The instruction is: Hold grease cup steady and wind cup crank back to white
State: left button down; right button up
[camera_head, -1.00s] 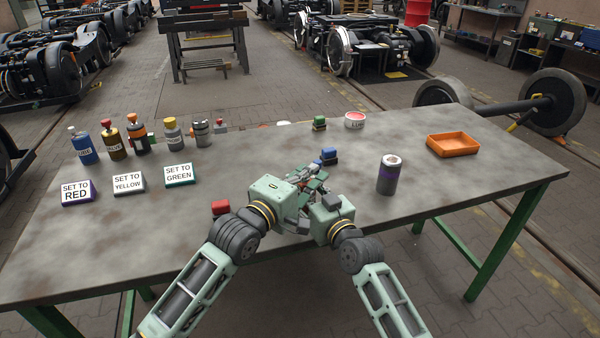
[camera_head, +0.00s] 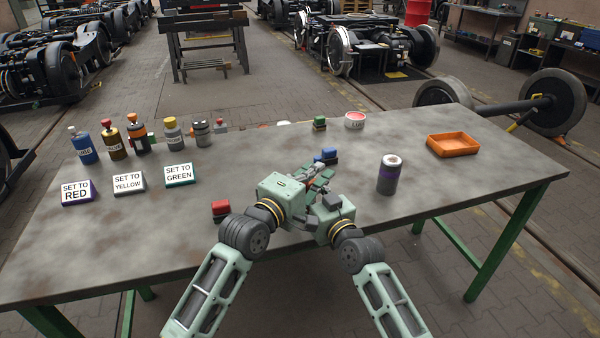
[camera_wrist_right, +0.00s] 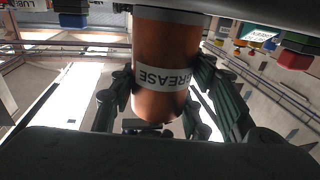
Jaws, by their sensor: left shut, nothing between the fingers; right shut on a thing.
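The grease cup (camera_wrist_right: 163,75) is a copper-coloured cylinder with a white band reading GREASE, upside down in the right wrist view. My right gripper (camera_wrist_right: 160,105) is shut on it, with a dark finger along each side. In the head view my two grippers crowd together at the table's front middle and hide the cup. My left gripper (camera_head: 319,181) is shut and empty, its fingers crossing close over the right gripper (camera_head: 314,197). I cannot make out the cup's crank or any white mark on it.
A blue block (camera_head: 326,156) lies just beyond the grippers, a red block (camera_head: 221,209) to their left. Bottles and SET TO cards (camera_head: 129,183) occupy the left.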

pick_arm(q)
jog(key=shift+d, duration=0.15)
pick_arm(e)
jog(key=shift+s+a, duration=0.1)
jog(key=shift+a, duration=0.15)
jog(key=shift+d, duration=0.2)
pick_arm(q)
jog(key=v, duration=1.2)
pick_arm(e)
jog(key=o, duration=1.3)
